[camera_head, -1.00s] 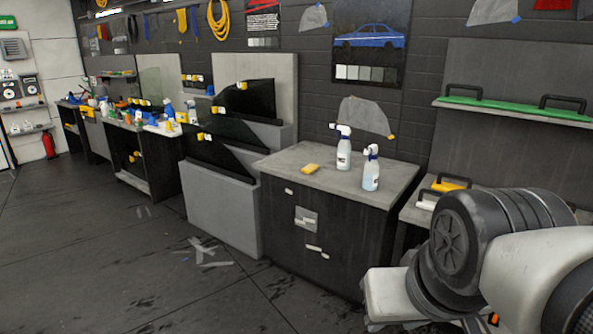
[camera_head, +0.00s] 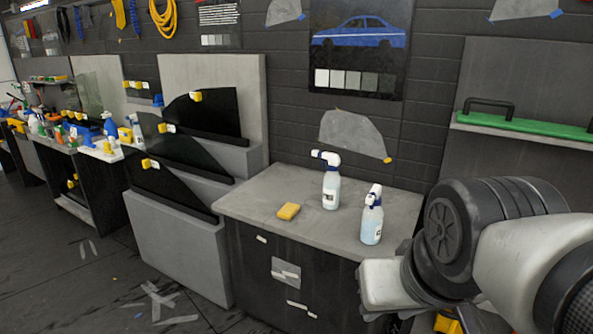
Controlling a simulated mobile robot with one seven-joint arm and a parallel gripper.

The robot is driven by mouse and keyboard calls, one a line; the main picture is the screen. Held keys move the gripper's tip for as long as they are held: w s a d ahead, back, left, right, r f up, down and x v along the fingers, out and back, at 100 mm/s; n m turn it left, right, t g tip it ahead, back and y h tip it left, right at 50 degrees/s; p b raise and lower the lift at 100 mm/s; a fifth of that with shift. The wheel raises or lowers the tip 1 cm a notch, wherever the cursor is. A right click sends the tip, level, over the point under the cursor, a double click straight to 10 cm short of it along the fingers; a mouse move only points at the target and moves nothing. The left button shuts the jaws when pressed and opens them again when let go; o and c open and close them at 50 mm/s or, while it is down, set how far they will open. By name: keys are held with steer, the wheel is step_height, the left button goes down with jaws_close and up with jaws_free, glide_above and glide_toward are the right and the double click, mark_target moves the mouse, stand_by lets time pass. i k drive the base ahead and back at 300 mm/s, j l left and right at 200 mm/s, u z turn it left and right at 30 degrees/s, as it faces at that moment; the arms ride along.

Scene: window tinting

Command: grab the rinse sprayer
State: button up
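Two spray bottles with white and dark blue trigger heads stand upright on the grey top of a dark cabinet (camera_head: 255,205). The rear-left sprayer (camera_head: 331,188) looks whitish with a label. The front-right sprayer (camera_head: 372,222) holds pale blue liquid and stands nearer the cabinet's right front. I cannot tell from the labels which one is the rinse sprayer. My arm shows at the lower right, just right of the front sprayer in the picture. My gripper is not in view.
A yellow sponge (camera_head: 289,211) lies left of the bottles. Dark window panes (camera_head: 206,118) lean on a stepped grey stand left of the cabinet. Floor at lower left is mostly clear, with tape scraps (camera_head: 158,300).

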mark_target(332, 183)
steer(key=i+j+z, duration=0.25)
steer(key=i+j, duration=0.15)
steer(key=i, duration=0.15)
steer(key=i+j+z, duration=0.25)
steer(key=i+j, duration=0.2)
steer(key=i+j+z, duration=0.25)
steer(key=i+j, duration=0.3)
steer(key=i+j+z, duration=0.3)
steer(key=j, duration=0.45)
steer(key=i, duration=0.1)
